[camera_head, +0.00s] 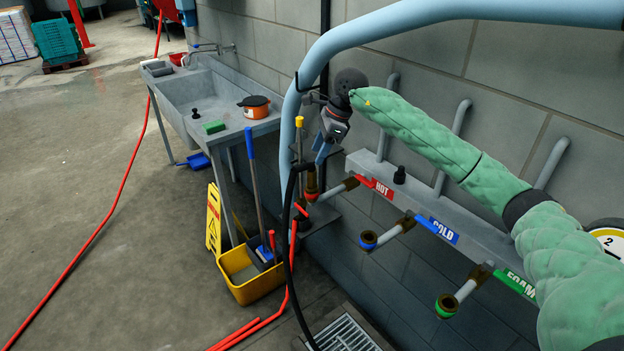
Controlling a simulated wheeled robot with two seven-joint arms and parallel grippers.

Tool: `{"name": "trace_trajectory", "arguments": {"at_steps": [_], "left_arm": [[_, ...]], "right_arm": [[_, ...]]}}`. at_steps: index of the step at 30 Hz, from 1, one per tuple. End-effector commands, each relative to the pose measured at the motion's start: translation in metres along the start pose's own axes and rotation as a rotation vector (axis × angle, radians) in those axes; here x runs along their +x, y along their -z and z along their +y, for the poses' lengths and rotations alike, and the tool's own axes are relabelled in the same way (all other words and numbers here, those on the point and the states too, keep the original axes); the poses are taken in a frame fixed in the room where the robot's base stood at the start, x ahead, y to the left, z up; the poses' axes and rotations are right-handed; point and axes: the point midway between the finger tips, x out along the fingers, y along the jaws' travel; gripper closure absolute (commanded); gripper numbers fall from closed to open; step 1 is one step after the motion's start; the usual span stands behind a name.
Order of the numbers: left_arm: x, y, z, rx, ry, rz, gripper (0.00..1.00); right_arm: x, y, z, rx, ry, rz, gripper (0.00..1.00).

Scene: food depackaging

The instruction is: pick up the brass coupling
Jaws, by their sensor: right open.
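The right gripper points down with blue fingers and is open. I cannot tell whether the fingers touch the coupling, as the gripper partly covers that spot. My left gripper is not in view.
The wall rack has HOT (375,187), COLD (436,229) and FOAM (514,282) labels. A thick light-blue pipe (300,95) arches close to my right gripper. A yellow mop bucket (252,283) and steel sink (190,92) stand left. Open floor lies far left.

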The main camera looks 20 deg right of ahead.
Motion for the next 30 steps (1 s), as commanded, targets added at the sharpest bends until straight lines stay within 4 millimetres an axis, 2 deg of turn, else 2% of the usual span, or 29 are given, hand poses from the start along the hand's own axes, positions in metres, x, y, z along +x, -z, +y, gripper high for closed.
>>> {"name": "trace_trajectory", "arguments": {"at_steps": [1, 3, 8, 15, 22, 30], "left_arm": [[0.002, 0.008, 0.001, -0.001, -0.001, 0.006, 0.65], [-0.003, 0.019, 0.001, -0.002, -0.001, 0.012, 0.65], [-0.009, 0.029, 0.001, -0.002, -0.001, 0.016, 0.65], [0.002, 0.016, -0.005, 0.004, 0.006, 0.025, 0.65], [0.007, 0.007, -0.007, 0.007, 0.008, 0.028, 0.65], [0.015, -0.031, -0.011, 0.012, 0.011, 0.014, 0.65]], "right_arm": [[0.010, 0.004, 0.000, 0.000, 0.000, 0.000, 0.49], [0.014, 0.006, 0.000, 0.000, 0.000, 0.000, 0.49], [0.019, 0.006, 0.000, 0.000, 0.000, -0.001, 0.49], [0.036, 0.005, 0.000, -0.001, -0.002, 0.000, 0.49], [0.044, 0.006, 0.000, 0.000, -0.001, -0.001, 0.49], [0.062, 0.006, 0.000, 0.001, -0.002, -0.001, 0.49]]}}
